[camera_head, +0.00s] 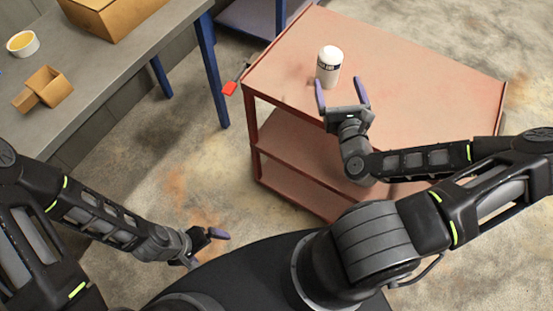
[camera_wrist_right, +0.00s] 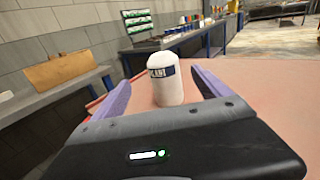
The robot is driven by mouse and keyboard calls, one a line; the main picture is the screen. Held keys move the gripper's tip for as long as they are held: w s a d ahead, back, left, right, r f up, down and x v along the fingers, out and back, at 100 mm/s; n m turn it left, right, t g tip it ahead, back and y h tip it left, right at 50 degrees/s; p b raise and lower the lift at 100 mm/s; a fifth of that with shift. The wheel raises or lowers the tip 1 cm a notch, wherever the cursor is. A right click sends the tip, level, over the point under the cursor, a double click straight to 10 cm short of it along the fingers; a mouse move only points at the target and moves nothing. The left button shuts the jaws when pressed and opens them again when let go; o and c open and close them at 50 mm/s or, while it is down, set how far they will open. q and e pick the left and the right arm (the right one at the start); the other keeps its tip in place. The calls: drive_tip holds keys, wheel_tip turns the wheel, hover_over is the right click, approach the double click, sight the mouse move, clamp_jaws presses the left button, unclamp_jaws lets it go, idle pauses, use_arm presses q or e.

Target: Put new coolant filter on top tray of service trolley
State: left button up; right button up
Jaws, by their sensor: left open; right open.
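The coolant filter (camera_head: 329,66) is a white cylinder with a dark label band. It stands upright on the red top tray (camera_head: 420,75) of the service trolley, near its far left part. My right gripper (camera_head: 343,92) is open just in front of the filter, with its purple fingers pointing towards it. In the right wrist view the filter (camera_wrist_right: 165,80) stands between and beyond the open fingers, and no finger visibly touches it. My left gripper (camera_head: 212,240) is open and empty, low over the floor to the left of the trolley.
A grey workbench (camera_head: 95,75) with blue legs stands at the left. It holds a cardboard box (camera_head: 112,14), a small open carton (camera_head: 45,88) and a white bowl (camera_head: 22,43). A red tag (camera_head: 230,88) shows beside the trolley's left corner. The tray's right side is clear.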

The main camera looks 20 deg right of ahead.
drive_tip(key=s+a+f+n+g+y, duration=0.1)
drive_tip(key=a+f+n+g+y, duration=0.2)
drive_tip(key=a+f+n, duration=0.45)
drive_tip(key=s+a+f+n+g+y, duration=0.15)
drive_tip(key=a+f+n+y, duration=0.3)
drive_tip(key=a, duration=0.55)
drive_tip(key=s+a+f+n+g+y, duration=0.1)
drive_tip(key=a+f+n+g+y, duration=0.3)
drive_tip(key=a+n, duration=0.35)
drive_tip(key=s+a+f+n+g+h, duration=0.1)
drive_tip(key=s+a+f+n+g, duration=0.2)
drive_tip(key=s+n, duration=0.4)
drive_tip(key=s+a+f+n+g+h, duration=0.1)
drive_tip(key=s+a+f+n+g, duration=0.2)
drive_tip(key=s+f+n+g, duration=0.2)
drive_tip(key=s+f+n, duration=0.1)
drive_tip(key=s+n, duration=0.2)
drive_tip(key=n, duration=0.3)
drive_tip(key=shift+f+g, duration=0.1)
drive_tip(key=shift+g, duration=0.15)
